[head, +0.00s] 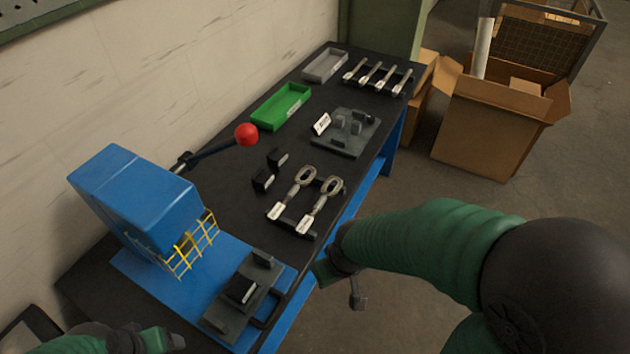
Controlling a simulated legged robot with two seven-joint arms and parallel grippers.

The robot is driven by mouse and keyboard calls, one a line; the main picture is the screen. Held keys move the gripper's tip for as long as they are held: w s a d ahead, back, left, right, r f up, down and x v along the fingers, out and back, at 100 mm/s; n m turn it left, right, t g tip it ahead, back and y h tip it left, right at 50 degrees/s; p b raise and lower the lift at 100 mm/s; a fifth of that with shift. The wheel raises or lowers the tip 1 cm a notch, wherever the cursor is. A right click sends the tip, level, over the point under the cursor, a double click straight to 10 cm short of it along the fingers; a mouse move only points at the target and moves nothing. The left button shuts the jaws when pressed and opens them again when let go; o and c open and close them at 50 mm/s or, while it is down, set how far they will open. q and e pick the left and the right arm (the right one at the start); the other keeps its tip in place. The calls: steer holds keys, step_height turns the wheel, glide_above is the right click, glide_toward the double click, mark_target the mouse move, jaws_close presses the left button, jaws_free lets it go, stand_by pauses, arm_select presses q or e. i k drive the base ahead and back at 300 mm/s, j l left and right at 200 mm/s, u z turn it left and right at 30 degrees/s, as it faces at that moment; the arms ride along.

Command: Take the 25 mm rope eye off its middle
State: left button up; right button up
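Two metal rope eyes lie side by side on a dark rack near the table's right edge: a left one (305,175) and a right one (331,186). Each has a ring at its far end and a white label at its near end. The labels are too small to read, so I cannot tell which is 25 mm. My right gripper (352,284) is beyond the table's right edge, apart from the rope eyes and below them in the picture. My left gripper (160,340) is at the bottom left, partly cut off. I cannot see whether either is open.
A blue press (140,200) with a red-knobbed lever (246,134) and yellow guard stands at left. A dark fixture (235,300) is in front of it. Farther back are a green tray (281,106), a grey tray (325,65), a fixture plate (345,132) and several rods (378,75).

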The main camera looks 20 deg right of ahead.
mark_target(307, 220)
steer(key=i+l+u, duration=0.1)
steer(key=l+u, duration=0.25)
steer(key=i+l+u, duration=0.1)
steer(key=l+u, duration=0.25)
steer(key=l, duration=0.25)
steer(key=l+u, duration=0.35)
steer(key=l, duration=0.15)
